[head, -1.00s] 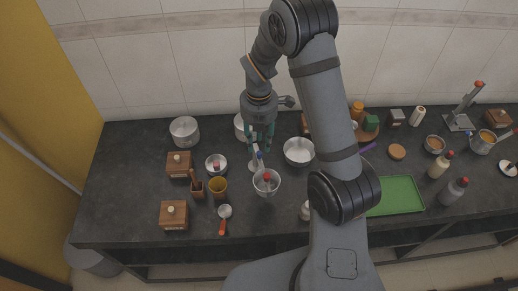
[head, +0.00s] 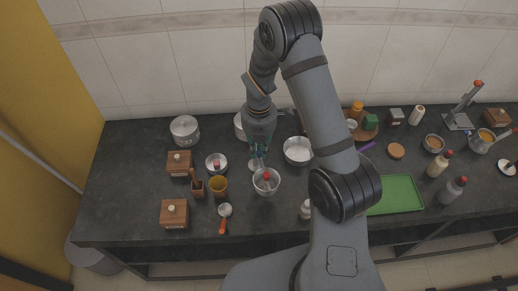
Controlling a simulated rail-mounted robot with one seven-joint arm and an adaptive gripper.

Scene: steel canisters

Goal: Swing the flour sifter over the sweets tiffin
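A steel bowl with a red piece in it (head: 266,182) sits in the front middle of the counter, just below my gripper; it may be the flour sifter, but I cannot tell. My gripper (head: 259,156) points down beside a small pale stand (head: 253,165) behind that bowl. Its fingers are small and dark, and whether they touch anything is unclear. Open steel pots stand at the back left (head: 185,129) and right of my gripper (head: 298,151). Another pot (head: 239,126) is partly hidden behind my arm. I cannot tell which is the sweets tiffin.
To the left are a small steel bowl (head: 216,164), an amber cup (head: 219,186), a red-handled scoop (head: 224,215) and wooden boxes (head: 174,214).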

